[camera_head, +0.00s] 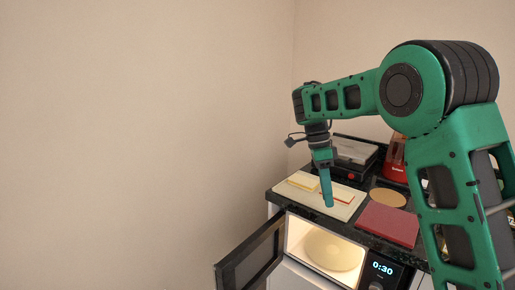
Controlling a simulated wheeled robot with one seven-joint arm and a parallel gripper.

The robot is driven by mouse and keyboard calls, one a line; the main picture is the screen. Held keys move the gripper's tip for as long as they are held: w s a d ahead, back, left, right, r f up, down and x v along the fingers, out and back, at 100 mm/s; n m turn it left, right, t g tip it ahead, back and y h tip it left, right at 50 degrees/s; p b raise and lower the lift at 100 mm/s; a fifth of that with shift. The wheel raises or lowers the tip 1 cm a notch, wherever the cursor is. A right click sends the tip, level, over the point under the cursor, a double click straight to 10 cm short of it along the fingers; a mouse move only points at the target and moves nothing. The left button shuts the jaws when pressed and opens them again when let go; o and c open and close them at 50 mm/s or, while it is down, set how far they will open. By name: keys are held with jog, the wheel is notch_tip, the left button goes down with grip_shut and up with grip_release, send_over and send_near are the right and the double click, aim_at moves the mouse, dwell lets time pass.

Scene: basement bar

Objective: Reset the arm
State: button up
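My green and black arm (402,92) rises at the right and reaches left across the counter. Its forearm is about level and its wrist points down. My gripper (328,204) hangs above a pale board on the counter. I see it edge-on as one narrow green shape, so I cannot tell whether it is open or shut. No held object shows at its tip.
The pale board (285,188) carries flat yellow and red pieces. A dark red board (388,224), a round tan board (387,197) and a black appliance (354,153) share the counter. Below, a lit microwave (299,236) stands with its door (250,259) open. The left is bare wall.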

jog(key=s+d+r+n+y, duration=0.1)
jog(key=s+d+r+n, duration=0.15)
jog(key=s+d, duration=0.65)
jog(key=s+d+r+n, duration=0.1)
jog(key=s+d+n, duration=0.3)
jog(key=s+d, duration=0.45)
jog(key=s+d+f+n+t, duration=0.1)
jog(key=s+f+n, duration=0.2)
jog(key=s, duration=0.7)
jog(key=s+d+f+n+t+y, duration=0.1)
jog(key=s+f+n, duration=0.2)
jog(key=s, duration=0.7)
jog(key=shift+s+d+f+t, duration=0.25)
jog(key=shift+d+f+t, duration=0.1)
jog(key=shift+f, duration=0.2)
jog(key=shift+w+f, duration=0.25)
jog(key=shift+w, duration=0.35)
